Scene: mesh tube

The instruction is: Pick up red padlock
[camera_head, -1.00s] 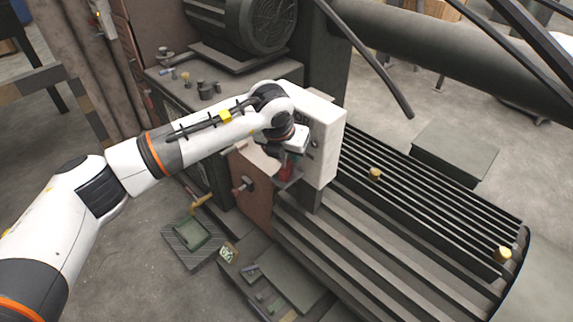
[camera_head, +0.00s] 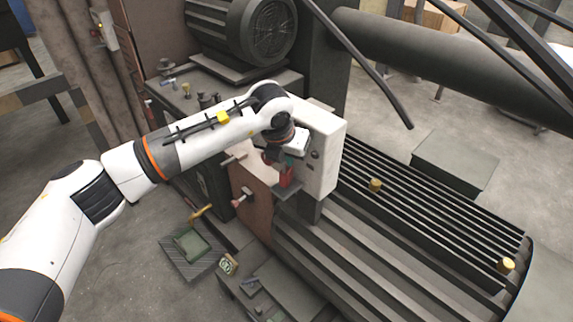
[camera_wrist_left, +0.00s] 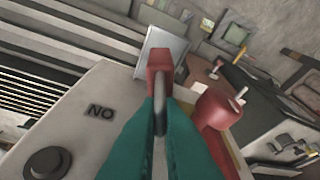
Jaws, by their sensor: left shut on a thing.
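The red padlock (camera_wrist_left: 160,62) is between the tips of my left gripper (camera_wrist_left: 160,105) in the left wrist view, its grey shackle running between the teal fingers. My left gripper is shut on it. In the head view the red padlock (camera_head: 286,177) shows beneath my left gripper (camera_head: 275,158), in front of the pale control box (camera_head: 322,160). A small grey plate (camera_head: 287,190) is close below the padlock; I cannot tell whether they touch. My right gripper is in neither view.
A red knob (camera_wrist_left: 217,110) on the control box is right beside the fingers in the wrist view. A ribbed machine bed (camera_head: 400,215) with yellow knobs extends to the right. A motor (camera_head: 255,30) stands behind the arm. A green tray (camera_head: 193,243) lies on the floor.

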